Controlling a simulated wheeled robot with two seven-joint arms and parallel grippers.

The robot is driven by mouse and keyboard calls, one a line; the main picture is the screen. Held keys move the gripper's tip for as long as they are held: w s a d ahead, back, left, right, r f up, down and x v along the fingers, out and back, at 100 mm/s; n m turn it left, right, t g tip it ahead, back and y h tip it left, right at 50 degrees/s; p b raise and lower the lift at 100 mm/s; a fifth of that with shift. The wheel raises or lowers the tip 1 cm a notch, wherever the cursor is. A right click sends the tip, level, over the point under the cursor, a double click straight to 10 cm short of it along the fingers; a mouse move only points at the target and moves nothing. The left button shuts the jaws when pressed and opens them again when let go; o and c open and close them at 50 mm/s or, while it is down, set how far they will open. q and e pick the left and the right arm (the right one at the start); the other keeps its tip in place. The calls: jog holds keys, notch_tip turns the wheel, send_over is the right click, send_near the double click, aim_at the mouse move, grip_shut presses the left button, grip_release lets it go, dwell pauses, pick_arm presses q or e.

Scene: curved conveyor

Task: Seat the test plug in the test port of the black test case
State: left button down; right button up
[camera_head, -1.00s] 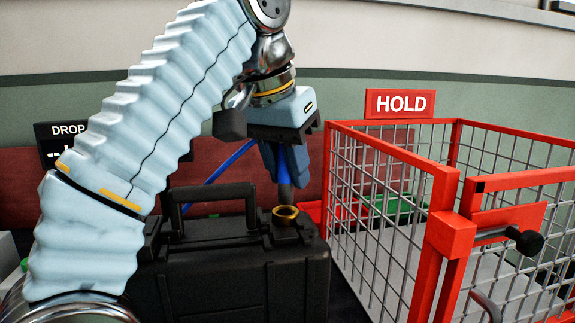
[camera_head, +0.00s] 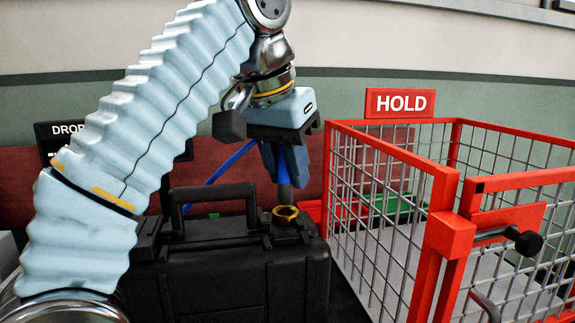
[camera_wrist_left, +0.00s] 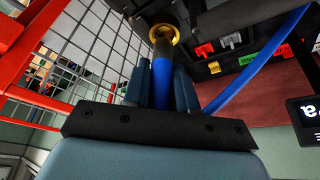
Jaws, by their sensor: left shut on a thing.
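The black test case (camera_head: 225,280) stands upright with its handle up. Its test port, a gold ring (camera_head: 285,216), sits on top at the right; the ring also shows in the wrist view (camera_wrist_left: 165,34). My left gripper (camera_head: 284,165) is shut on the test plug, above the port and pointing down. The plug has a blue body (camera_wrist_left: 163,80) with a blue cable and a grey tip (camera_head: 285,194). The tip lines up with the ring and appears at or just above it; I cannot tell whether it has entered. My right gripper is not in view.
A red wire cage (camera_head: 445,225) with a HOLD sign (camera_head: 400,103) stands close to the right of the case. A DROP sign (camera_head: 62,135) is partly hidden behind my left arm. Coloured labels (camera_wrist_left: 226,50) show beyond the port in the wrist view.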

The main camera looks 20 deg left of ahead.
pick_arm(q)
jog(key=shift+f+b, duration=1.35)
jog(key=shift+f, duration=0.1)
jog(key=c, duration=0.8)
grip_release()
jog(key=shift+r, duration=0.1)
